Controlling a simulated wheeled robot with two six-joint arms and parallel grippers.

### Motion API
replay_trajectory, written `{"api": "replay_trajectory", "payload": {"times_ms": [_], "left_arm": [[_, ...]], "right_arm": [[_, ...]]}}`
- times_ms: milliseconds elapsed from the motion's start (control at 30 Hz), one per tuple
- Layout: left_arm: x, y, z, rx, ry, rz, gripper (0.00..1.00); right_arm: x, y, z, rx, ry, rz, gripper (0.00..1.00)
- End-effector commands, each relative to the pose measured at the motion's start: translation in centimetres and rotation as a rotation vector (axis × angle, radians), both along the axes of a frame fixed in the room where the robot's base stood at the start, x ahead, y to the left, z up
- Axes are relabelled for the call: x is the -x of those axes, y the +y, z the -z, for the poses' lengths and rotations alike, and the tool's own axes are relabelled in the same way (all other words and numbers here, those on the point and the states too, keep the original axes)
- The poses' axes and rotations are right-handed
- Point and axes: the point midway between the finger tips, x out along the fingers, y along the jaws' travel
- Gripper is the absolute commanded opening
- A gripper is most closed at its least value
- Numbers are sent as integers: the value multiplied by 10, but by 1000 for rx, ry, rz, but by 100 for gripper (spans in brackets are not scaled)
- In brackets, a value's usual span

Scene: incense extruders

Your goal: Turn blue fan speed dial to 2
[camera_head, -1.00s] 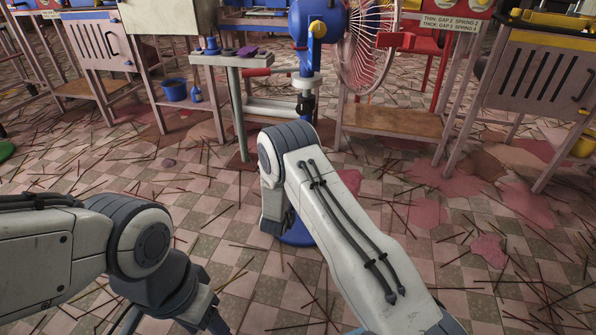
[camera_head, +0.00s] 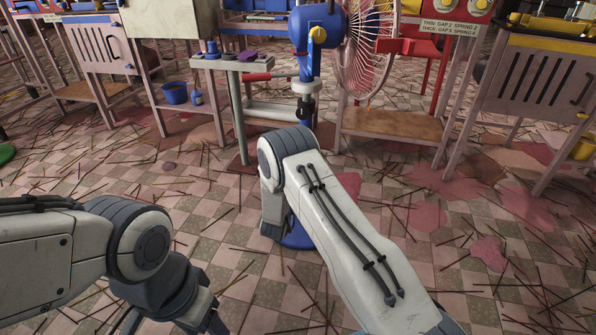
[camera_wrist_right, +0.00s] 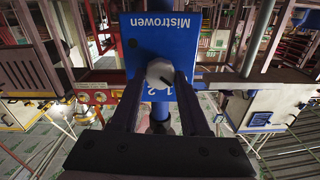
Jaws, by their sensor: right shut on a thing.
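The fan has a blue motor housing (camera_head: 318,30) with a yellow knob, a pink wire cage (camera_head: 366,50) and a blue stand. In the right wrist view its blue control panel (camera_wrist_right: 185,45) reads "Mistrowen" upside down. A pale round speed dial (camera_wrist_right: 160,72) sits on the panel, with a dark pointer line slanting to the lower right and small digits, 1 and 2, just below. I cannot tell exactly which digit it points at. My right gripper (camera_wrist_right: 160,84) is shut on the dial, a finger on each side. My left gripper (camera_head: 205,318) shows only partly at the bottom, its fingers unclear.
A small side table (camera_head: 238,62) with blue and purple items stands left of the fan. Workbenches (camera_head: 530,85) line the back and right. Thin sticks litter the tiled floor.

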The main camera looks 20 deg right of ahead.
Motion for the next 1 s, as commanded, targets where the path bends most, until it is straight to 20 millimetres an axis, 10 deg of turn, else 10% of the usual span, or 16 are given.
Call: {"api": "replay_trajectory", "payload": {"times_ms": [1000], "left_arm": [[0, 0, -26, 0, 0, 0, 59]], "right_arm": [[4, -4, 3, -772, -520, 10, 0]]}}
